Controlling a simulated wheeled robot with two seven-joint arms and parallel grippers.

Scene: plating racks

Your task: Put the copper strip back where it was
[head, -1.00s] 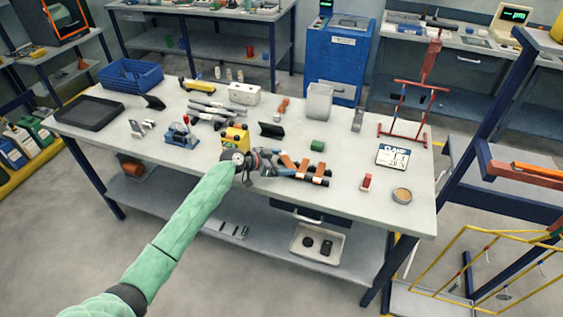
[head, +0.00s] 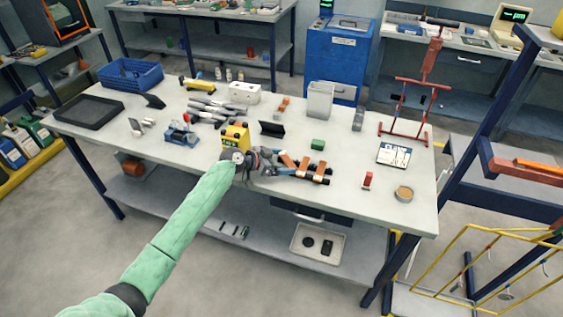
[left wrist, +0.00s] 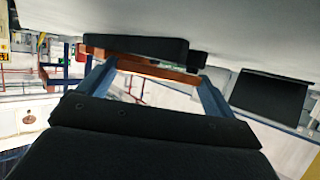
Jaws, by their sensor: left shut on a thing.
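My left gripper (head: 285,171) is low over the front middle of the table, at the left end of a group of copper strips and black bars. It is shut on a copper strip (left wrist: 150,68), which shows between its blue fingers in the left wrist view. In the head view, copper strips (head: 304,165) lie across black bars (head: 318,180) just right of the fingers. Which of these is the held one is hard to tell there. A black bar (left wrist: 135,47) is close beyond the fingertips. My right gripper is not in view.
A yellow box (head: 235,135) stands close behind the gripper, with a black stand (head: 272,128) beyond it. A green block (head: 318,144), a sign (head: 394,156), a red item (head: 367,180) and a round tin (head: 403,193) are to the right. The table's front edge is near.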

